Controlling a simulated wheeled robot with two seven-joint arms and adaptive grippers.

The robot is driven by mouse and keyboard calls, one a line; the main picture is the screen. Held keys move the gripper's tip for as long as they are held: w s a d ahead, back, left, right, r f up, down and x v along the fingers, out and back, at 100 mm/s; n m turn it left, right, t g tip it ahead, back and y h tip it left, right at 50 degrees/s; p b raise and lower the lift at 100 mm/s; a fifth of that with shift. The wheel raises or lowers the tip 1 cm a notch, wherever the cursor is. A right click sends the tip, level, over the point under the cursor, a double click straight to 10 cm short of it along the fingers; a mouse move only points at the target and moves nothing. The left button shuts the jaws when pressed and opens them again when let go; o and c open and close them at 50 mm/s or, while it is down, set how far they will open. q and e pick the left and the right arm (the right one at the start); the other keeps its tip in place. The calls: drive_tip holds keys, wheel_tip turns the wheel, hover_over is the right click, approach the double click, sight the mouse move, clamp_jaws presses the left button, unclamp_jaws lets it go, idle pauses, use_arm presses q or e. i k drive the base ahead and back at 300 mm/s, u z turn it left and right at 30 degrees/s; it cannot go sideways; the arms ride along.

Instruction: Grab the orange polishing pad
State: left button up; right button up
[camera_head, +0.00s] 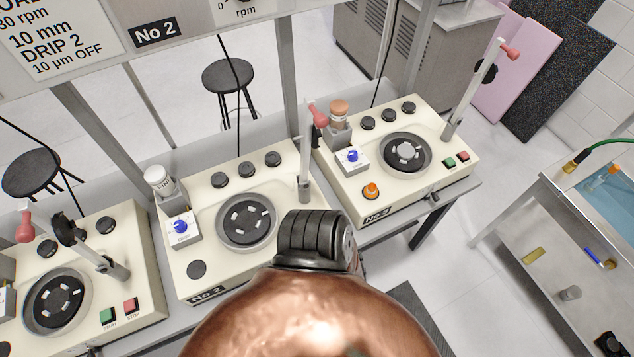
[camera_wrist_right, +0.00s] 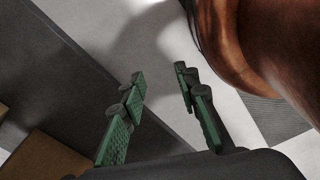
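A small orange piece (camera_head: 371,190), which looks like the orange polishing pad, sits on the front left corner of the cream machine at the right of the row in the head view. It is small there, so its exact shape is hard to tell. My right gripper (camera_wrist_right: 159,76) shows in the right wrist view with its green-padded fingers apart and nothing between them. It is over a dark surface and pale floor, and the orange piece is not in that view. My left gripper is in neither view. Neither gripper shows in the head view.
Cream polishing machines, including the middle one (camera_head: 184,275), stand in a row on a grey bench. Upright arms with red knobs (camera_head: 319,115) and jars (camera_head: 160,179) rise from them. A metal sink table (camera_head: 560,215) stands at right, with open floor between.

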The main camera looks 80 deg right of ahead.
sight(370, 192)
drive_tip(key=u, duration=0.25)
drive_tip(key=k, duration=1.15)
drive_tip(key=z, duration=0.85)
